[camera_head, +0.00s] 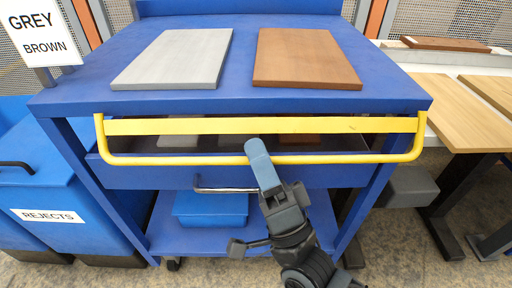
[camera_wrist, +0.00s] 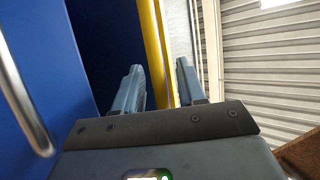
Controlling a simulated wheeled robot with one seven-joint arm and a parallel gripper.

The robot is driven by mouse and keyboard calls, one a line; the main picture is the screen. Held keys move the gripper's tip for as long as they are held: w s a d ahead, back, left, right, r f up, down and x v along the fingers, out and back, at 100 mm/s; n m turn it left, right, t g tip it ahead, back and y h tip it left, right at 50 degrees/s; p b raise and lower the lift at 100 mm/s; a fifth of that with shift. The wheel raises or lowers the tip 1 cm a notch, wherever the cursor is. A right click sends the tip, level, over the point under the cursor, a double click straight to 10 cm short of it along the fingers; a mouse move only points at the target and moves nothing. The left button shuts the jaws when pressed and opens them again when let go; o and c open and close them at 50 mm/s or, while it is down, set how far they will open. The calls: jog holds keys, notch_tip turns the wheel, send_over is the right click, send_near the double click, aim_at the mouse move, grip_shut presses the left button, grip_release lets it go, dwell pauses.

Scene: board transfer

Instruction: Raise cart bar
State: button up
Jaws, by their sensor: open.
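The blue cart (camera_head: 235,100) stands in front of me. Its yellow bar (camera_head: 360,158) is a U-shaped handle across the front, hanging low before the dark opening under the cart top. In the wrist view, the yellow bar (camera_wrist: 153,35) runs between the two blue-grey fingers of my gripper (camera_wrist: 158,68). The fingers are apart, with visible gaps beside the bar. The head view hides part of the rail behind the fingers.
A grey board (camera_head: 175,58) and a brown board (camera_head: 305,58) lie on the cart top. Below the bar are a drawer handle (camera_head: 225,190) and a blue box (camera_head: 210,208). A rejects bin (camera_head: 60,200) stands left; a table with wooden boards (camera_head: 455,110) stands right.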

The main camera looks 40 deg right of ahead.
jog(key=shift+w+r, duration=0.45)
jog(key=c, duration=0.7)
jog(key=shift+f, duration=0.1)
grip_shut()
jog(key=shift+d, duration=0.1)
